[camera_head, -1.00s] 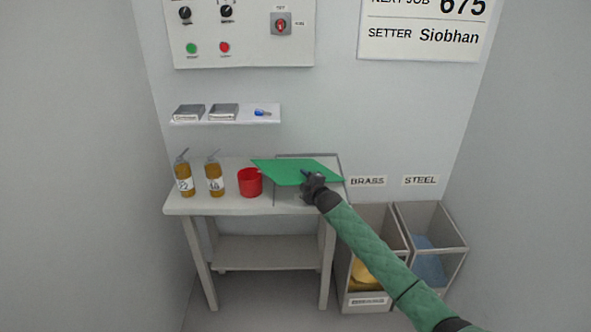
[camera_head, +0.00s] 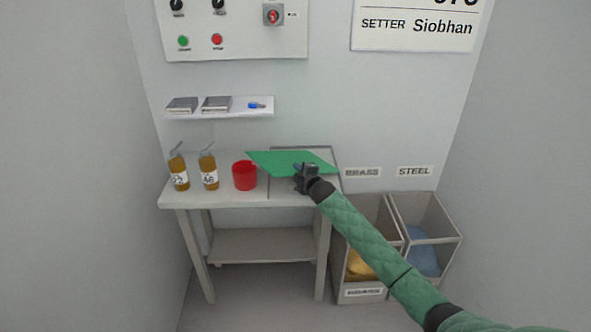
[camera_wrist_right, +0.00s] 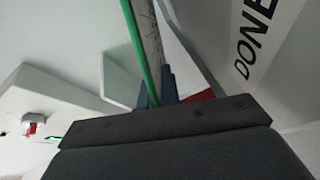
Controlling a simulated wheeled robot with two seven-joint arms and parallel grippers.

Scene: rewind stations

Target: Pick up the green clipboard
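The green clipboard (camera_head: 285,160) is over the right part of the table in the head view, above a grey-edged area at the back right. My right gripper (camera_head: 302,179) is at its near right edge. In the right wrist view the clipboard (camera_wrist_right: 138,48) shows nearly edge-on, with a marked white sheet on one side. Its lower end runs down between the blue-grey fingers of my right gripper (camera_wrist_right: 158,92), which appear closed on it. Whether the clipboard touches the table is hard to tell. My left gripper is in neither view.
A red cup (camera_head: 244,177) and two amber bottles (camera_head: 179,172) (camera_head: 208,171) stand left on the table (camera_head: 225,200). A shelf (camera_head: 235,112) hangs above. Brass (camera_head: 367,215) and steel (camera_head: 425,215) bins stand right of the table, under my arm.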

